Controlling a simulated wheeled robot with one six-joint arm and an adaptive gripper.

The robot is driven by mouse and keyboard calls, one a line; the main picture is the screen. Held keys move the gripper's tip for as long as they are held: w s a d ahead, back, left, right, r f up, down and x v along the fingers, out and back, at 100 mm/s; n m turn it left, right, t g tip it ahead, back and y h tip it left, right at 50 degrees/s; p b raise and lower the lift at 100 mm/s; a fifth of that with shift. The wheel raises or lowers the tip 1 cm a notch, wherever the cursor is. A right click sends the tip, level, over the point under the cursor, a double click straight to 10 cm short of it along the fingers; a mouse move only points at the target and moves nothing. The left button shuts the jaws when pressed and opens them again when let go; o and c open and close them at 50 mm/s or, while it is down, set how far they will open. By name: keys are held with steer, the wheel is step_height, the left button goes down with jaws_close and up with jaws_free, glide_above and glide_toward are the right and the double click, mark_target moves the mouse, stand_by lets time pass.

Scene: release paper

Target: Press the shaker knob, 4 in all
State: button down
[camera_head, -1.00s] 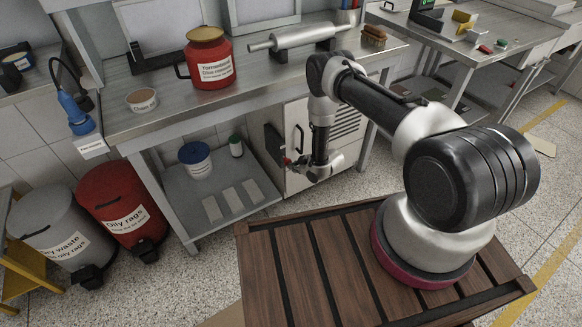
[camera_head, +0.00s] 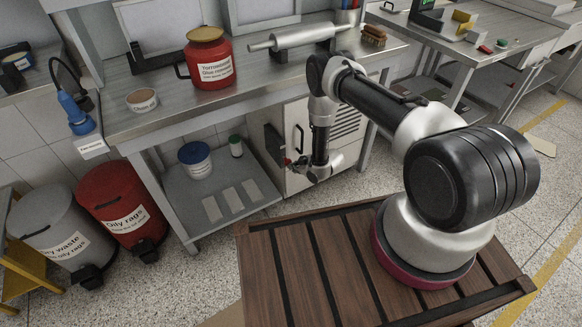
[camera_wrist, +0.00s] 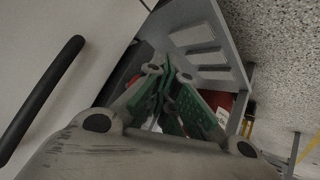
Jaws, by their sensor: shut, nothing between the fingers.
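The white cabinet (camera_head: 301,116) under the bench has a dark bar handle on its front, which also shows large in the wrist view (camera_wrist: 42,95). A dark panel (camera_head: 274,144) stands out at the cabinet's left side. My gripper (camera_head: 290,163) hangs low in front of the cabinet, pointing left toward the lower shelf. In the wrist view its green-padded fingers (camera_wrist: 168,68) converge with nothing held between them. Whether the fingertips touch anything is unclear.
The lower shelf (camera_head: 262,193) holds flat light pads, a blue-lidded tub (camera_head: 196,160) and a green-capped jar (camera_head: 236,146). A red bin (camera_head: 122,210) and a grey bin (camera_head: 48,236) stand left. A red can (camera_head: 208,62) stands on the bench. Speckled floor is clear before the shelf.

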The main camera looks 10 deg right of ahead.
steer(key=shift+s+d, duration=0.25)
steer(key=shift+s, duration=0.5)
steer(key=shift+s+d, duration=0.25)
steer(key=shift+s, duration=0.45)
steer(key=shift+s+d, duration=0.25)
steer(key=shift+s, duration=0.55)
steer(key=shift+s+d, duration=0.25)
steer(key=shift+s, duration=0.55)
steer(key=shift+s+d, duration=0.25)
steer(key=shift+s, duration=0.55)
